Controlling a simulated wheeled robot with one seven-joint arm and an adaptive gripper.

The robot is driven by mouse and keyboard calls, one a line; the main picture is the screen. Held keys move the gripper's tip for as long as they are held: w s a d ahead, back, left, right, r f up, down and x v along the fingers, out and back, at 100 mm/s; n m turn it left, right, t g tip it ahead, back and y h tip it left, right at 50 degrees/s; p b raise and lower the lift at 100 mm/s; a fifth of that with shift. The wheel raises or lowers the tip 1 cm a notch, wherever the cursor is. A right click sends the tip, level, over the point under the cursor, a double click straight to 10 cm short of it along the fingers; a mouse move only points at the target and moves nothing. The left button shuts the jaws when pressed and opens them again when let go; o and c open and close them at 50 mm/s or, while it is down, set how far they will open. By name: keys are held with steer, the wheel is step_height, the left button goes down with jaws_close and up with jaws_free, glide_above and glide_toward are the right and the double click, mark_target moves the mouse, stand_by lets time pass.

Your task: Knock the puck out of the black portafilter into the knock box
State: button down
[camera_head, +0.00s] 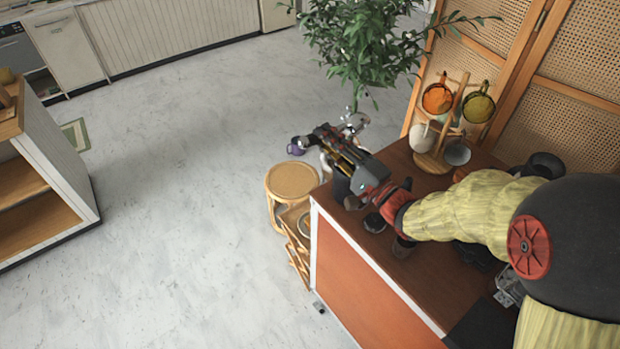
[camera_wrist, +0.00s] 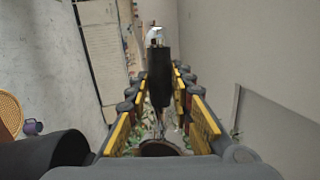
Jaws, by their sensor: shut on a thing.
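My gripper (camera_head: 334,144) is over the far left corner of the brown counter, shut on the portafilter. In the wrist view, the black handle of the portafilter (camera_wrist: 160,75) stands between the yellow-padded fingers (camera_wrist: 162,88), with a pale metallic part at its far end. In the head view, shiny metal of the portafilter (camera_head: 354,122) shows just beyond the fingers. The puck cannot be made out. A dark round container (camera_head: 375,222) stands on the counter below my forearm; I cannot tell if it is the knock box. A dark round rim (camera_wrist: 160,149) shows low between the fingers.
A wooden mug tree (camera_head: 433,160) with orange and olive cups stands at the back of the counter (camera_head: 370,262), before a leafy plant (camera_head: 360,35). A round stool (camera_head: 292,180) stands left of the counter. A purple mug (camera_head: 297,146) is near it.

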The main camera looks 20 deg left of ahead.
steer(key=r+t, duration=0.1)
steer(key=w+d+r+t, duration=0.1)
steer(key=d+r+m+y, duration=0.1)
steer(key=shift+w+d+r+t, duration=0.15)
steer(key=shift+w+r+t, duration=0.2)
steer(key=shift+t, duration=0.05)
steer(key=shift+y, duration=0.3)
steer(key=shift+f, duration=0.1)
step_height(320, 180, down, 10)
steer(key=f+b, duration=0.1)
steer(key=b, duration=0.4)
step_height(320, 180, up, 6)
steer(key=p, duration=0.2)
steer(key=shift+f+p, duration=0.1)
steer(key=shift+p, duration=0.25)
